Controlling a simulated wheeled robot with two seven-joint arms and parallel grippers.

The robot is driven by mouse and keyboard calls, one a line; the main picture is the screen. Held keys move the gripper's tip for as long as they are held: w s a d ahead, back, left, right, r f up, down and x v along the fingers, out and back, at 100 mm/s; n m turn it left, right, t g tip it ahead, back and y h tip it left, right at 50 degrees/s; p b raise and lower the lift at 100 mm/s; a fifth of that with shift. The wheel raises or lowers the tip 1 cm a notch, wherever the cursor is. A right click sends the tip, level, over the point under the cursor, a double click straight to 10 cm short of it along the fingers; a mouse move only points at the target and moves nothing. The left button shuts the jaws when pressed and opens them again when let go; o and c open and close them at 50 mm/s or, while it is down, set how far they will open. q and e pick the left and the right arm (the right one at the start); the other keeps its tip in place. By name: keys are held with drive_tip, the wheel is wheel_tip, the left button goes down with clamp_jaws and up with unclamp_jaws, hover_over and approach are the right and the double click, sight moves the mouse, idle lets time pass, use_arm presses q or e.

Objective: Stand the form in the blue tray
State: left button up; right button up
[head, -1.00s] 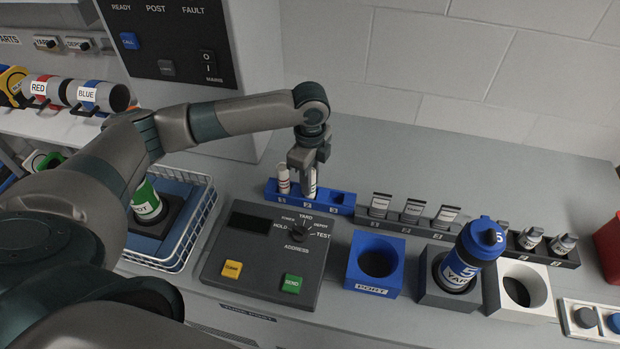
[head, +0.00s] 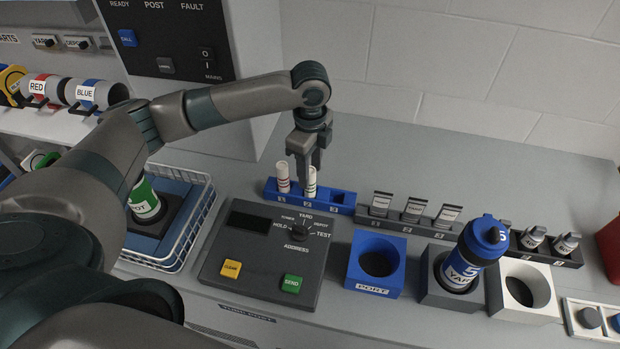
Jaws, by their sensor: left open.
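The blue tray (head: 347,208) is a small numbered rack at the back of the bench. A white form (head: 310,184), rolled like a small tube, stands upright in its middle slot. A second white roll with red marks (head: 283,178) stands in the left slot, and the right slot looks empty. My left gripper (head: 309,163) is open and points down just above the middle roll. Its fingers overlap the top of that roll in the picture, and I cannot tell whether they touch it. My right gripper is not in view.
A grey console (head: 262,262) with a dial stands in front of the tray. To the right are a grey rack (head: 408,225) of labelled pieces, a blue port block (head: 375,270) and a blue-capped canister (head: 467,262). A white wire basket (head: 200,225) stands left.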

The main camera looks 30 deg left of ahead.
use_arm(q)
wheel_tip(320, 180, up, 7)
drive_tip(key=shift+f+b, duration=0.1)
drive_tip(key=shift+b, duration=0.8)
drive_tip(key=shift+r, duration=0.8)
